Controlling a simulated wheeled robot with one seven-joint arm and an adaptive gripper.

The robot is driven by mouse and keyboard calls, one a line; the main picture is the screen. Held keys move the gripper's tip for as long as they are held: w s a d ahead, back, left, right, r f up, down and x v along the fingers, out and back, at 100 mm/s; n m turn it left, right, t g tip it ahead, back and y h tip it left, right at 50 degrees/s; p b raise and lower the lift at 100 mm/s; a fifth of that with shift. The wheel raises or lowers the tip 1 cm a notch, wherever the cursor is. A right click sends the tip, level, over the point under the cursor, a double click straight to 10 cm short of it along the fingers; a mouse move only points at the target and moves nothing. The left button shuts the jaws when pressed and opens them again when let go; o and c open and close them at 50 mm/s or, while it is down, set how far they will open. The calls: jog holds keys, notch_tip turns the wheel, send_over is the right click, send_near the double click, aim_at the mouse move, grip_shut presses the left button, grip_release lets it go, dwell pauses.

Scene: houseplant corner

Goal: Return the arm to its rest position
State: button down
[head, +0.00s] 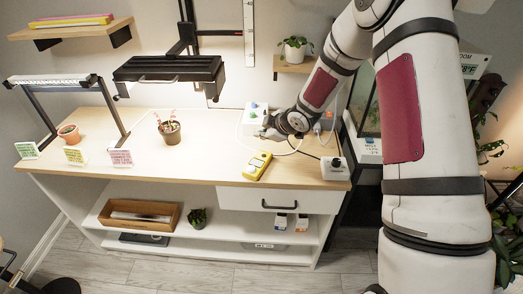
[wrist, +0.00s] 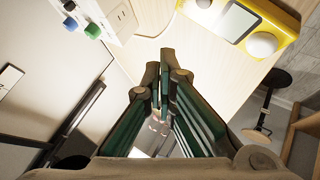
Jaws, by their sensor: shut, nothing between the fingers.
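My arm (head: 402,105) reaches in from the right of the head view and bends down toward the right part of the plant bench. My gripper (head: 265,133) is above the bench top, close to a white box with green and blue knobs. In the wrist view my gripper (wrist: 167,66) has its fingertips together with nothing held. The bench top lies beyond the fingertips. I cannot tell the exact gap between gripper and box.
The white knob box (wrist: 105,18) and a yellow meter (wrist: 240,22) lie near the gripper. A white socket box (head: 335,168) sits at the bench's right edge with cables. A black lamp (head: 170,70), a wall shelf (head: 295,64) and potted plants stand around. The bench's front middle is clear.

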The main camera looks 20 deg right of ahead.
jog(key=s+d+r+m+g+h, duration=0.1)
jog(key=s+d+r+m+h, duration=0.25)
jog(key=s+r, duration=0.6)
jog(key=s+d+r+m+h, duration=0.2)
jog(key=s+r+m, duration=0.3)
jog(key=r, duration=0.7)
jog(key=s+a+r+m+g+y, duration=0.1)
jog(key=s+a+r+m, duration=0.1)
jog(key=s, duration=1.1)
jog(key=s+a+r+m+g, duration=0.1)
jog(key=s+a+r+m, duration=0.1)
jog(key=s, duration=1.2)
jog(key=shift+a+r+m+y, duration=0.25)
jog(key=shift+r+m+y, duration=0.1)
jog(key=shift+m, duration=0.3)
